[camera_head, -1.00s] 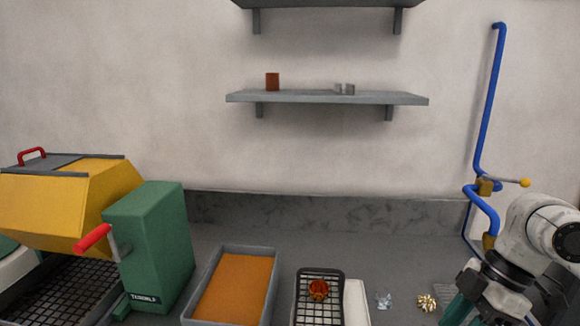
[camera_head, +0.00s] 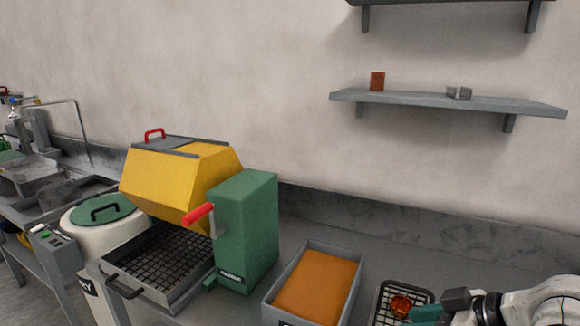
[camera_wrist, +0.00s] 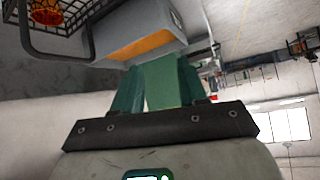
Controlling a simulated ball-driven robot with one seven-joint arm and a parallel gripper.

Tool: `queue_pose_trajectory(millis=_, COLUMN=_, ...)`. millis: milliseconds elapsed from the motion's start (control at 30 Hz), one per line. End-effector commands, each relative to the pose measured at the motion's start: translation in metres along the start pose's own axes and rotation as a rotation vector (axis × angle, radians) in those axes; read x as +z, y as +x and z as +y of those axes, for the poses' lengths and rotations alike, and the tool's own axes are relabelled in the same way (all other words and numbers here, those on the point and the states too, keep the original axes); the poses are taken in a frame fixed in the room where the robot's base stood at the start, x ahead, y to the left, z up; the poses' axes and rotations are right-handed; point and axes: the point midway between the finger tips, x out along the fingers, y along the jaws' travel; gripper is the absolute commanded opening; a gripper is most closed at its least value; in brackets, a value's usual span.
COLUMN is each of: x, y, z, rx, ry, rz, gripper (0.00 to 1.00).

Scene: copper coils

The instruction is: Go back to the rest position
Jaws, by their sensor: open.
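My gripper (camera_head: 425,312) shows at the bottom right in the head view, beside a black wire basket (camera_head: 384,311) holding a copper coil (camera_head: 401,305). In the wrist view my gripper's green fingers (camera_wrist: 158,82) are apart with nothing between them. The wrist view also shows the wire basket (camera_wrist: 76,22) with the coil (camera_wrist: 46,13) at the top left, clear of the fingers. My arm hides part of the counter at the lower right of the head view.
A grey tray of orange material (camera_head: 318,288) stands left of the basket. A green and yellow tumbler (camera_head: 247,235) with a red-handled crank stands farther left, near a white drum with a green lid (camera_head: 103,212). A wall shelf (camera_head: 450,101) hangs above the counter.

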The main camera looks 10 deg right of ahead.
Motion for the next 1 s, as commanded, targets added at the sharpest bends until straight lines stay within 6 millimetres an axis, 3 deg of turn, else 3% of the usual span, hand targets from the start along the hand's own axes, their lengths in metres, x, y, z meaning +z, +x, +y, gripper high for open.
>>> queue_pose_trajectory(millis=33, x=0.009, y=0.018, z=-0.013, rx=-0.009, ry=0.061, rz=0.001, gripper=0.42)
queue_pose_trajectory(millis=167, x=0.049, y=0.051, z=-0.036, rx=0.013, ry=0.221, rz=-0.043, gripper=0.42)
queue_pose_trajectory(millis=367, x=0.147, y=0.081, z=-0.082, rx=0.084, ry=0.436, rz=-0.228, gripper=0.42)
queue_pose_trajectory(millis=467, x=0.207, y=0.080, z=-0.104, rx=0.146, ry=0.509, rz=-0.362, gripper=0.42)
queue_pose_trajectory(millis=600, x=0.283, y=0.057, z=-0.124, rx=0.254, ry=0.557, rz=-0.545, gripper=0.42)
queue_pose_trajectory(millis=700, x=0.319, y=0.037, z=-0.129, rx=0.324, ry=0.562, rz=-0.641, gripper=0.42)
queue_pose_trajectory(millis=800, x=0.336, y=0.024, z=-0.130, rx=0.365, ry=0.559, rz=-0.690, gripper=0.42)
queue_pose_trajectory(millis=1000, x=0.336, y=0.024, z=-0.130, rx=0.365, ry=0.559, rz=-0.690, gripper=0.42)
